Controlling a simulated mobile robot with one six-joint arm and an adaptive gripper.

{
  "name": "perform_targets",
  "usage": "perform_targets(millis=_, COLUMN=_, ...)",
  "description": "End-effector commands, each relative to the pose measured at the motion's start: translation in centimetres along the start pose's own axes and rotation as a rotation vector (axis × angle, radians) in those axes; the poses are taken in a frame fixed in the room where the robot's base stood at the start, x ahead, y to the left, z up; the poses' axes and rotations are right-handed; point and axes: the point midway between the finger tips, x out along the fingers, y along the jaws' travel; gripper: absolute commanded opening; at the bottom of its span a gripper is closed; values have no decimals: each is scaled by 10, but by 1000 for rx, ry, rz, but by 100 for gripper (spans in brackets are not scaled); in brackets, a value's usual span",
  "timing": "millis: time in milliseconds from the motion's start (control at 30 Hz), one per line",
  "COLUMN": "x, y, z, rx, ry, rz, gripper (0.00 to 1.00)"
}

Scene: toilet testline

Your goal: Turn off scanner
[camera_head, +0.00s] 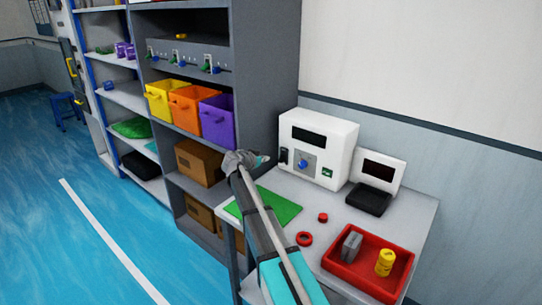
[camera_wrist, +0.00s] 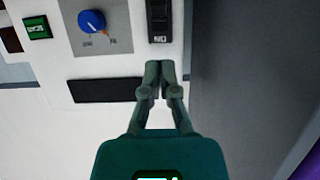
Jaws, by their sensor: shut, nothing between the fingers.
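The scanner (camera_head: 320,142) is a white box on the grey table. Its front has a dark window (camera_head: 308,135), a blue knob (camera_head: 303,165), a green element (camera_head: 327,173) and a black switch (camera_head: 283,156) at the left. The wrist view shows this front upside down, with the blue knob (camera_wrist: 92,21), green element (camera_wrist: 37,27) and black switch (camera_wrist: 159,20). My gripper (camera_head: 264,158) is just left of the scanner front. In the wrist view my gripper (camera_wrist: 160,67) is shut and empty, its fingertips close to the switch's edge. I cannot tell whether they touch it.
A dark shelf with coloured bins (camera_head: 217,120) stands to the left. Blue floor at left is open.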

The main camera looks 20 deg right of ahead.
Motion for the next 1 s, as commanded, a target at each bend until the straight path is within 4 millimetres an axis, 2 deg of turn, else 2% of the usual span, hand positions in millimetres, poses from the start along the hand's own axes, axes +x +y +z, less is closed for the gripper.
perform_targets(millis=100, x=-15, y=1, z=12, rx=-1, ry=0, rz=-1, gripper=0)
perform_targets(millis=300, x=-28, y=0, z=20, rx=0, ry=0, rz=-1, gripper=0)
perform_targets(millis=800, x=-32, y=1, z=21, rx=-2, ry=-2, rz=1, gripper=0)
perform_targets(millis=1000, x=-41, y=19, z=26, rx=-41, ry=-57, rz=14, gripper=0)
